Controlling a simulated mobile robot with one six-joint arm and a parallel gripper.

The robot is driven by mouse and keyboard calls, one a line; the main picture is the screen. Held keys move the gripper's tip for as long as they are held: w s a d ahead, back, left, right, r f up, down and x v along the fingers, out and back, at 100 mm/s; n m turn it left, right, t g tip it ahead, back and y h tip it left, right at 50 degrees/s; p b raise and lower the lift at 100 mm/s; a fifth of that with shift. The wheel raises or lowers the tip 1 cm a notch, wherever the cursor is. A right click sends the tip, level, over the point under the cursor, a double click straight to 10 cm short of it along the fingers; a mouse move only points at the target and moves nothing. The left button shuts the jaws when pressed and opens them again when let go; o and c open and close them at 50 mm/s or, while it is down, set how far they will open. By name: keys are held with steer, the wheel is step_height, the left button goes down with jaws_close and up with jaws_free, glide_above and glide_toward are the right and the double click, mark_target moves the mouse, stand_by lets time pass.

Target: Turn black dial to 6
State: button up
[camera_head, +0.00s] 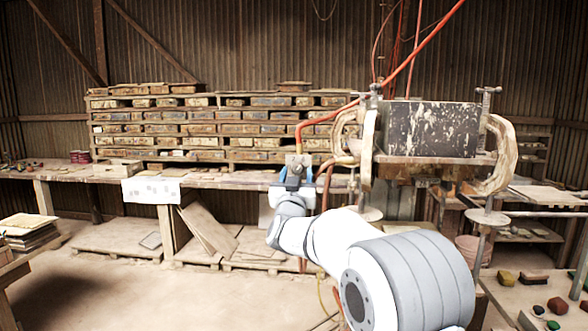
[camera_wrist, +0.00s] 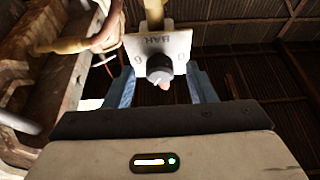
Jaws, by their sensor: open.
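The black dial (camera_wrist: 159,68) sits on a pale plate (camera_wrist: 177,42) in the wrist view. The plate carries upside-down lettering that looks like BAR, a mark like a 6 or 9 at the left and one like a 0 at the right. A small light mark shows low on the dial; its exact pointing is hard to read. My gripper (camera_wrist: 161,76) is open, with one blue-grey finger on each side of the dial. I cannot tell whether either finger touches it. In the head view my gripper (camera_head: 296,174) is at the plate below the orange hose, and the dial is too small to make out.
The press (camera_head: 432,130) with its rusty curved frame stands close at the right. An orange hose (camera_head: 312,122) runs down to the plate. A long workbench (camera_head: 225,181) and stacked tile racks (camera_head: 220,127) lie behind. Open floor (camera_head: 150,285) is at the left.

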steer(key=shift+w+r, duration=0.2)
steer(key=shift+w, duration=0.3)
steer(key=c, duration=0.9)
steer(key=shift+s+a, duration=0.1)
steer(key=shift+a, duration=0.1)
steer(key=shift+c, duration=0.3)
steer(key=shift+d, duration=0.2)
steer(key=shift+f+m, duration=0.15)
steer(key=shift+m, duration=0.25)
